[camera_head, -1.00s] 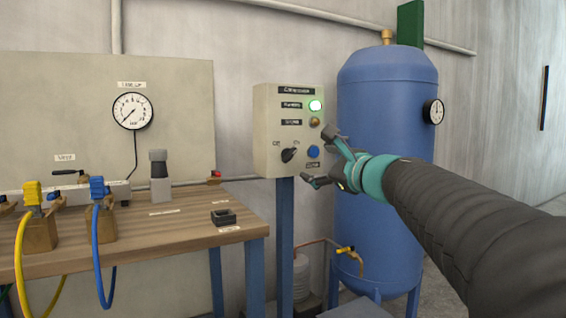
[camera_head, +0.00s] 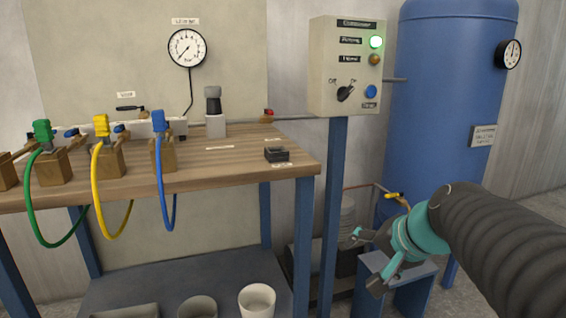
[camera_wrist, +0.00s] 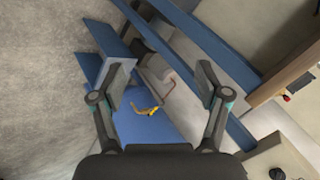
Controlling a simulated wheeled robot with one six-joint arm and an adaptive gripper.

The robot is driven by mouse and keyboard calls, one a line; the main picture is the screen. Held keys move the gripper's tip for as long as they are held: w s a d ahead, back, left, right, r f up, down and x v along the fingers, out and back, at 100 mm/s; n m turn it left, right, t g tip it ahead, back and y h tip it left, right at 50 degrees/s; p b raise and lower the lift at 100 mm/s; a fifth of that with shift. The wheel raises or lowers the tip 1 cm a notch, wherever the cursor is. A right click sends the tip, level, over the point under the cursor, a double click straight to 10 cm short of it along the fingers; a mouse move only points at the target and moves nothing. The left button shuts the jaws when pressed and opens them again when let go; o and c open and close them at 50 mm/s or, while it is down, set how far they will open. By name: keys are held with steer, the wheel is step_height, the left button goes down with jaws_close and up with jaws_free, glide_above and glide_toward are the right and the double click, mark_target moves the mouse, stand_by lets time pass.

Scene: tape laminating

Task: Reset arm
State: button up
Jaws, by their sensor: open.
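My gripper (camera_head: 366,262) is low at the right of the head view, in front of the blue tank's lower part and right of the control box's post. Its fingers are spread apart with nothing between them, as the wrist view (camera_wrist: 158,90) also shows. My arm, in a dark ribbed sleeve with a teal band, reaches in from the right edge. The control box (camera_head: 345,66) stands above and left of the gripper, apart from it. It has a lit green lamp (camera_head: 376,42), a dark rotary switch (camera_head: 345,93) and a blue button (camera_head: 371,91).
The blue tank (camera_head: 440,110) stands behind, with a yellow-handled valve (camera_head: 394,196) low on it. A small blue stand (camera_head: 398,268) is beside the gripper. The wooden bench (camera_head: 225,157) on the left holds hose connectors. Cups stand on its lower shelf (camera_head: 225,295).

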steer(key=s+f+n+g+h, duration=0.1)
steer(key=s+f+n, duration=0.2)
steer(key=s, duration=0.4)
steer(key=s+f+n+g+h, duration=0.1)
steer(key=s+f+n+h, duration=0.1)
steer(key=s+f+n, duration=0.2)
steer(key=shift+s+a+p, duration=0.2)
steer(key=shift+s+p, duration=0.25)
steer(key=shift+s, duration=1.45)
